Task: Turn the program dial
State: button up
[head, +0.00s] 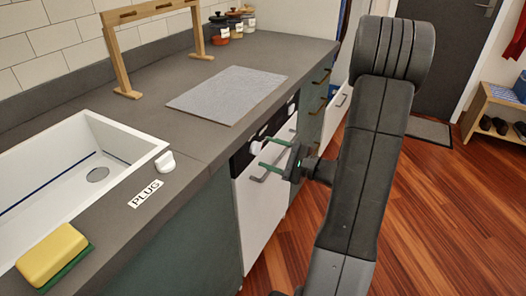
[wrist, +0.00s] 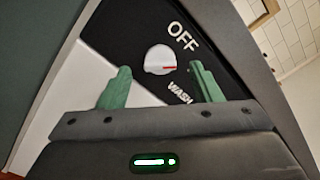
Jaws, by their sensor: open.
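The program dial (wrist: 159,58) is a round white knob on a black panel (wrist: 128,35). Its red mark points right in the wrist view, between the printed words OFF (wrist: 183,37) and WASH (wrist: 180,93). My gripper (wrist: 159,72) is open, with one green finger on each side of the dial in the picture. Neither finger visibly touches it. In the head view my gripper (head: 257,152) is at the front of the white appliance (head: 265,205), under the counter edge.
The grey counter (head: 190,135) overhangs just above the panel. A white sink (head: 125,125), a PLUG label (head: 145,194), a yellow sponge (head: 52,253) and a grey mat (head: 228,94) are on it.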

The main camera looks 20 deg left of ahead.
aim_at(260, 150)
jog(key=shift+w+a, duration=0.1)
jog(key=shift+a, duration=1.4)
jog(key=c, duration=1)
jog(key=shift+r+m+p, duration=0.2)
jog(key=shift+m+p, duration=0.55)
jog(key=shift+m, duration=0.25)
jog(key=shift+f+m+p, duration=0.15)
jog(key=shift+m+p, duration=0.25)
jog(key=shift+m, duration=0.6)
jog(key=o, duration=1)
jog(key=shift+d, duration=0.15)
jog(key=s+d, duration=0.1)
jog(key=d, duration=1.2)
jog(key=shift+d, duration=0.3)
